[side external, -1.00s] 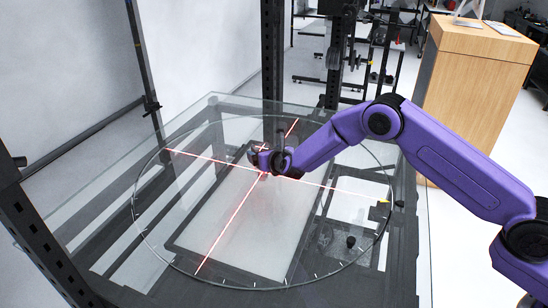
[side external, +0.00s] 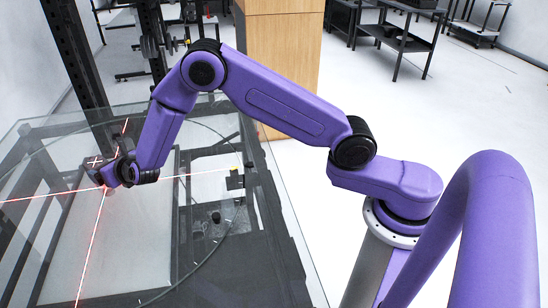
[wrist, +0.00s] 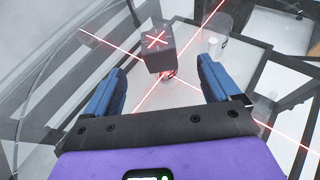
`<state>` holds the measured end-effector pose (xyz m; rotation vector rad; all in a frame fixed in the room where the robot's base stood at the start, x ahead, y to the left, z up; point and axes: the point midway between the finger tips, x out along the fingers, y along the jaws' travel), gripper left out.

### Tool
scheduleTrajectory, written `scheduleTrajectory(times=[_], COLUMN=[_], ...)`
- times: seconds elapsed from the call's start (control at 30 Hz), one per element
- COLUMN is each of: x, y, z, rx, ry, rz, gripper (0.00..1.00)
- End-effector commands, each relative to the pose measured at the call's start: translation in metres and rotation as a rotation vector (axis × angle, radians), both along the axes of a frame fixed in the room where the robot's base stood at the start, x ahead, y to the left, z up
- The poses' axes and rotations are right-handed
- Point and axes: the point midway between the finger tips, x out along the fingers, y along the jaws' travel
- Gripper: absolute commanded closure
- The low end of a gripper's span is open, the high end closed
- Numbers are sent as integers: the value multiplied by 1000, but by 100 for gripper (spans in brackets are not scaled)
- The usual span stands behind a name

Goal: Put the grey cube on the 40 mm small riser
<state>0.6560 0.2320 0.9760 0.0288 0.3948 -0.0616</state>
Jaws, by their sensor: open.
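In the wrist view a dark grey cube (wrist: 160,47) is ahead of my gripper (wrist: 162,80), with a red laser cross on its top face. My gripper's two blue fingers are open and apart, one to each side below the cube in the picture, with nothing between them. A clear cylinder (wrist: 214,42) stands just right of the cube; I cannot tell whether it is the 40 mm small riser. In the side view my gripper (side external: 113,170) is low over the glass near the laser crossing.
The round glass turntable (side external: 190,240) carries crossing red laser lines. Dark frame posts (side external: 75,60) rise behind. A wooden cabinet (side external: 280,60) stands beyond the table.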

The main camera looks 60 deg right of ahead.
Motion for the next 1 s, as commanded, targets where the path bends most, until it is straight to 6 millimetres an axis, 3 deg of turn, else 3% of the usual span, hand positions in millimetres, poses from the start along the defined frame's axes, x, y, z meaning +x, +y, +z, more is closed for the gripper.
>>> scheduleTrajectory(times=[0.17,0.37,0.67,1.0], x=[-23,-85,-215,-391], y=[-20,-59,-117,-163], z=[33,73,96,96], rx=[148,424,809,1126], ry=[11,63,217,501], rz=[-151,-434,-870,-1383], gripper=[11,11,11,11])
